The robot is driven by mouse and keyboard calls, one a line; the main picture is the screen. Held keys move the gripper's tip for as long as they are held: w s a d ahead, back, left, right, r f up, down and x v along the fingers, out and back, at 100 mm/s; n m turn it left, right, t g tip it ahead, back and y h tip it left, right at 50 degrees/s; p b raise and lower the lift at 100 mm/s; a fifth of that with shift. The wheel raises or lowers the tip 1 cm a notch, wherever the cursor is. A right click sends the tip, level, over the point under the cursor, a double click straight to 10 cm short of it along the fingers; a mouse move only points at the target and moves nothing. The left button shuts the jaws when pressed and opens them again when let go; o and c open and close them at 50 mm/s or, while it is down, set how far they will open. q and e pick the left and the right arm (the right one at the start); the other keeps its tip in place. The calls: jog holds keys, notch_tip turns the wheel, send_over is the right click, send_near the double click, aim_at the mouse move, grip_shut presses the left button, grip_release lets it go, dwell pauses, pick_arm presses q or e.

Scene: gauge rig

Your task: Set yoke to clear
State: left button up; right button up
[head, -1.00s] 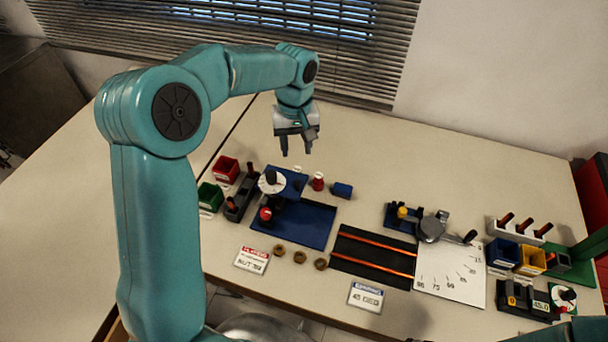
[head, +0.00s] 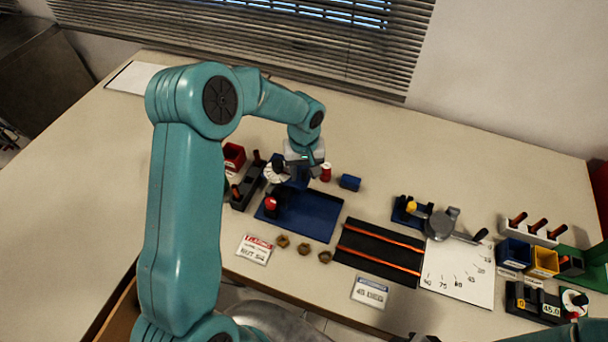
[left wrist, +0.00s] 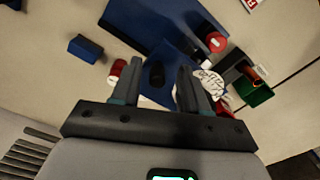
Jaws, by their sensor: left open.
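No label reading "yoke" can be made out. A blue fixture (head: 300,215) stands left of centre on the table, with a white dial (head: 277,173) and a red knob (head: 271,204). My left gripper (head: 298,176) is over its rear part and hides some of it. The marked white dial (left wrist: 210,85) is partly hidden behind the right finger. My right gripper is not in view.
A red-capped cylinder (head: 326,172) and a small blue block (head: 350,183) are close to the gripper. Red bin (head: 233,156) stands left. A grey pivot with lever (head: 441,224) lies over an angle scale (head: 458,275). Brass nuts (head: 303,249) lie in front.

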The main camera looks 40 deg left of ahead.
pick_arm(q)
jog(key=shift+w+f, duration=0.2)
jog(key=shift+f, duration=0.4)
jog(key=shift+w+a+f, duration=0.15)
jog(key=shift+w+f, duration=0.1)
jog(key=shift+f, duration=0.05)
jog(key=shift+s+r, duration=0.25)
jog(key=shift+s, duration=0.05)
jog(key=c, duration=0.5)
grip_shut()
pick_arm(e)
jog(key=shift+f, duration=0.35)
pick_arm(q)
jog(key=shift+w+f, duration=0.1)
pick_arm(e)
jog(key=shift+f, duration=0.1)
